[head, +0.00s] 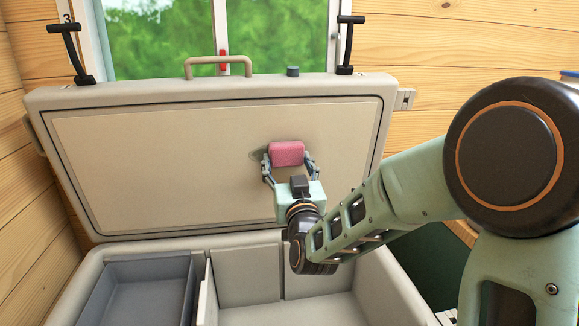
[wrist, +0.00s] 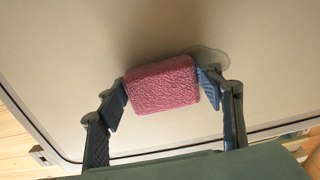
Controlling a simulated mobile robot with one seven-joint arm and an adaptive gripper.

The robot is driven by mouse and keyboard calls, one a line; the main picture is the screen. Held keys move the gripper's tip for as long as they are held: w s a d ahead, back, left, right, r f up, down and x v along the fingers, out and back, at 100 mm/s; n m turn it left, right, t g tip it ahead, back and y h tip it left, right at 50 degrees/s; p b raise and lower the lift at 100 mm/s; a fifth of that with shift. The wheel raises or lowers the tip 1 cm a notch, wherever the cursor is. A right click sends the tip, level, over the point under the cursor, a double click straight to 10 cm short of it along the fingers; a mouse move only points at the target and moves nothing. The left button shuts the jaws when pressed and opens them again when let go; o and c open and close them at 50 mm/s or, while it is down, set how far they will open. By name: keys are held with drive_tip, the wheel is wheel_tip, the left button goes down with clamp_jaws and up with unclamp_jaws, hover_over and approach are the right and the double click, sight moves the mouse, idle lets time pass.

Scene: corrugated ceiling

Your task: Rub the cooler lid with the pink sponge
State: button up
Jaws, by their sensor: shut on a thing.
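The pink sponge (head: 287,153) is held between the two fingers of my gripper (head: 288,165), in front of the inner face of the raised cooler lid (head: 150,160). In the wrist view the sponge (wrist: 161,85) sits between the blue finger pads of my gripper (wrist: 163,92), with the lid (wrist: 90,40) right behind it. The sponge is at or very close to the lid's surface; I cannot tell for sure whether it touches. A greyish stain (wrist: 212,58) shows on the lid beside the sponge, partly hidden by it and a finger.
The cooler body (head: 240,250) is open below the lid, with a grey tray (head: 140,290) at its left. A handle (head: 217,62) and two black latches (head: 66,50) (head: 347,45) are on the lid's top edge. A window and wooden walls stand behind.

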sight(247, 157)
drive_tip(key=shift+s+a+b, duration=0.4)
drive_tip(key=shift+a+b, duration=0.4)
drive_tip(key=shift+a, duration=0.7)
drive_tip(key=shift+s+a+b, duration=0.4)
drive_tip(key=shift+a+b, duration=0.45)
drive_tip(key=shift+a, duration=0.7)
drive_tip(key=shift+s+a+b, duration=0.4)
drive_tip(key=shift+a+b, duration=0.4)
drive_tip(key=shift+a, duration=0.7)
drive_tip(key=b+v, duration=0.2)
drive_tip(key=v, duration=0.4)
